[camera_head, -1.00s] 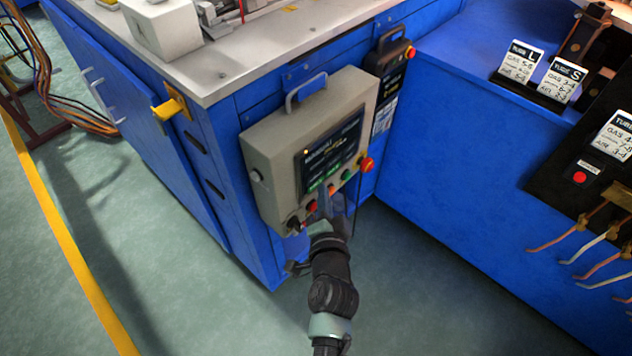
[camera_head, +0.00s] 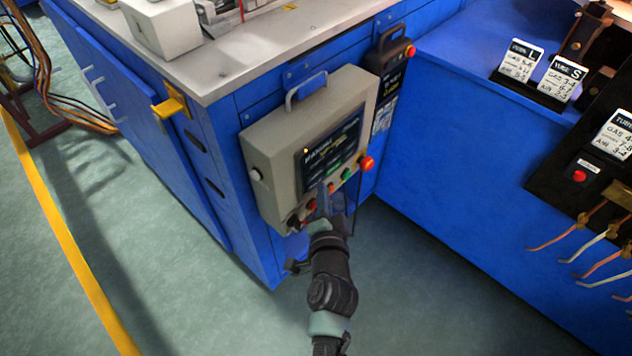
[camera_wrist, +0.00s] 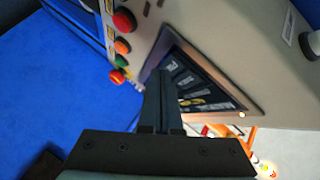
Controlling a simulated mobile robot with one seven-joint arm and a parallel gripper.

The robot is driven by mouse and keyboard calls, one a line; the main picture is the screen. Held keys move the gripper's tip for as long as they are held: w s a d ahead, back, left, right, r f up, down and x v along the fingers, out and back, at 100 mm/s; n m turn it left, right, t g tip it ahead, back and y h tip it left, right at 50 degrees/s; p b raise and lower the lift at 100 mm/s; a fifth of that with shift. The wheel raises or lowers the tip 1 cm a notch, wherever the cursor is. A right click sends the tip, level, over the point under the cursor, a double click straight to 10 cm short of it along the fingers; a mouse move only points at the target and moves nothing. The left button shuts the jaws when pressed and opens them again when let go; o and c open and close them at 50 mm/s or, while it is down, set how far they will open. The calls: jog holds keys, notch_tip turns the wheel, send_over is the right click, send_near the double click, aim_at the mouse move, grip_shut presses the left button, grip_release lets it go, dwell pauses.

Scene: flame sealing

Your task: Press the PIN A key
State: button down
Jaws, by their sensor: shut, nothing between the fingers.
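A grey control box (camera_head: 262,148) hangs on the blue bench front, with a dark screen (camera_head: 331,143). The screen shows white text and a green key near its bottom edge; the lettering is too small to pick out PIN A. In the wrist view the screen (camera_wrist: 205,85) appears turned, with its lower-edge part covered by my fingers. My gripper (camera_head: 322,190) is shut and empty, its tips at the screen's lower edge. It also shows in the wrist view (camera_wrist: 160,76). I cannot tell whether the tips touch the screen.
Below the screen are several knobs and buttons, among them a red button (camera_head: 311,204), a green button (camera_head: 346,174) and a larger red-orange button (camera_head: 367,163). A black handheld unit (camera_head: 391,62) hangs to the right. The floor in front is clear.

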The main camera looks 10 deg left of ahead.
jog(key=shift+s+d, duration=0.3)
jog(key=shift+d, duration=0.15)
jog(key=shift+b, duration=0.3)
jog(key=s+d+b, duration=0.1)
jog(key=d, duration=0.1)
jog(key=s+d+b, duration=0.2)
dwell(0.8)
